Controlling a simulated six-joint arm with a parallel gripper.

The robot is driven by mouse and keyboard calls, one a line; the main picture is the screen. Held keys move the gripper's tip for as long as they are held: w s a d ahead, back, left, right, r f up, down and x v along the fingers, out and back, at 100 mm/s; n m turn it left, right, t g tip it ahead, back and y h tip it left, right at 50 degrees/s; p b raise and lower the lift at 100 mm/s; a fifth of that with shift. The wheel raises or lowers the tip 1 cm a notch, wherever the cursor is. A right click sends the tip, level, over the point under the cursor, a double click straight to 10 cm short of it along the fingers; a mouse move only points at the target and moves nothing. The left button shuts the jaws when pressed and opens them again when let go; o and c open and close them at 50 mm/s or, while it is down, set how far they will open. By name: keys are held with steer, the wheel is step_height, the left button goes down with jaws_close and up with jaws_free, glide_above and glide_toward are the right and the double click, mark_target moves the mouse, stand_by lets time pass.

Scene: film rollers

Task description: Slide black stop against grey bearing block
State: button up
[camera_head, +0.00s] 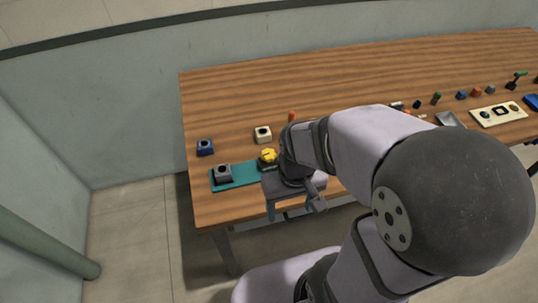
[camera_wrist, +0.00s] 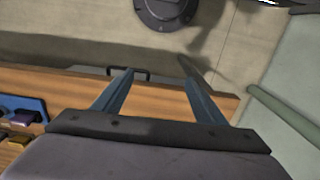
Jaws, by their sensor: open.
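The grey bearing block (camera_head: 222,173) stands on the left end of a teal plate (camera_head: 240,174) near the table's front left edge. A dark piece with a yellow knob (camera_head: 268,156) stands to its right, apart from it; I cannot tell whether this is the black stop. My arm hides the plate's right end. My gripper (camera_head: 294,205) is just right of the plate, over the table's front edge. In the wrist view its two fingers (camera_wrist: 156,70) are spread with nothing between them, pointing over the table edge toward the floor.
A red piece (camera_head: 291,117) rises beside my arm. Several small parts and a cream tray (camera_head: 498,114) are at the far right. The table's back middle is clear.

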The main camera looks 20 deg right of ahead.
mark_target(269, 153)
steer(key=shift+g, duration=0.9)
steer(key=w+f+p, duration=0.1)
steer(key=w, duration=0.3)
steer(key=w+f+p, duration=0.2)
steer(key=w, duration=0.2)
steer(key=w+f+p, duration=0.1)
steer(key=w+p, duration=0.1)
steer(key=w, duration=0.3)
steer(key=shift+d+f, duration=0.2)
steer(key=shift+t, duration=0.9)
steer(key=w+r, duration=0.1)
steer(key=w, duration=0.2)
steer(key=w+r, duration=0.1)
steer(key=w, duration=0.1)
steer(key=w+r, duration=0.1)
steer(key=w, duration=0.2)
steer(key=shift+w+r, duration=0.2)
steer(key=shift+w, duration=0.15)
steer(key=shift+s+f+p, duration=0.1)
steer(key=shift+f+p, duration=0.2)
steer(key=shift+f, duration=0.1)
steer(key=shift+f+p, duration=0.95)
steer(key=shift+f, duration=2.35)
steer(key=shift+c, duration=0.6)
